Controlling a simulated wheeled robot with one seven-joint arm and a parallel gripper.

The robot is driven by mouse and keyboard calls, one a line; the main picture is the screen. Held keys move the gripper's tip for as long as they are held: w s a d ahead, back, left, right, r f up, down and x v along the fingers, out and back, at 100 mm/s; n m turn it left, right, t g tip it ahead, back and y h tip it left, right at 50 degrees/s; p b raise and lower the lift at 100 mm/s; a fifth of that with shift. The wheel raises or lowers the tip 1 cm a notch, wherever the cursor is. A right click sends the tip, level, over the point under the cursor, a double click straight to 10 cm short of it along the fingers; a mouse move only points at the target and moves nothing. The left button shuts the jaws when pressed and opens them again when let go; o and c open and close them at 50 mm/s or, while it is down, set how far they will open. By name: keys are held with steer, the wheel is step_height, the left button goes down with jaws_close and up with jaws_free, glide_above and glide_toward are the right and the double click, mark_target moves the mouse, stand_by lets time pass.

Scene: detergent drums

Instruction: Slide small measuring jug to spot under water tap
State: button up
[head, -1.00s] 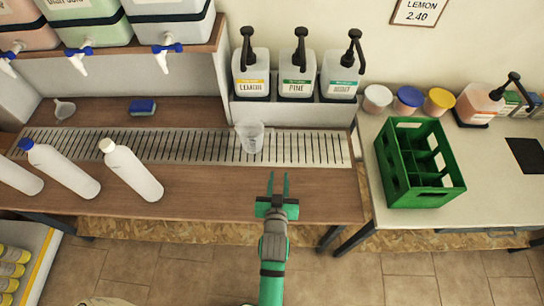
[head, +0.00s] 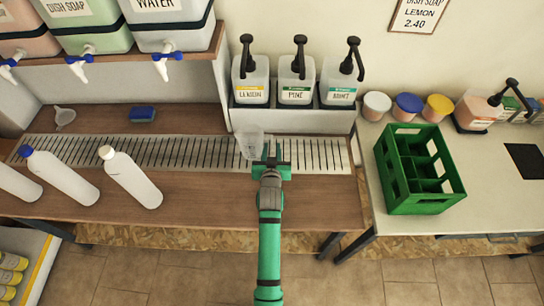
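The small clear measuring jug (head: 249,144) stands upright on the slotted drain grate (head: 200,153), near its right part. My gripper (head: 272,150) reaches over the grate just right of the jug, with its fingers pointing to the back. The fingers are apart with nothing seen between them. The left finger is close to the jug's right side; I cannot tell whether they touch. The water tap (head: 168,60), white with a blue handle, hangs from the drum labelled WATER (head: 165,22) at the upper left, well left of the jug.
Pump bottles (head: 296,80) stand in a rack behind the jug. A green crate (head: 418,168) is at right. The grate left of the jug is clear.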

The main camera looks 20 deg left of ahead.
mark_target(242, 150)
steer(key=shift+x, duration=1.3)
jaws_close()
steer(key=shift+a, duration=0.1)
stand_by(0.8)
steer(key=shift+s+a, duration=0.55)
steer(key=shift+a, duration=1.2)
steer(key=shift+s+a, duration=0.55)
steer(key=shift+a, duration=1.2)
steer(key=shift+s+a, duration=0.55)
steer(key=shift+a, duration=1.15)
steer(key=shift+a, duration=0.15)
steer(key=shift+s+a, duration=0.55)
steer(key=shift+a, duration=1.15)
steer(key=shift+s+a, duration=0.55)
steer(key=shift+a, duration=1.15)
steer(key=shift+s+a, duration=0.5)
steer(key=shift+a, duration=1.2)
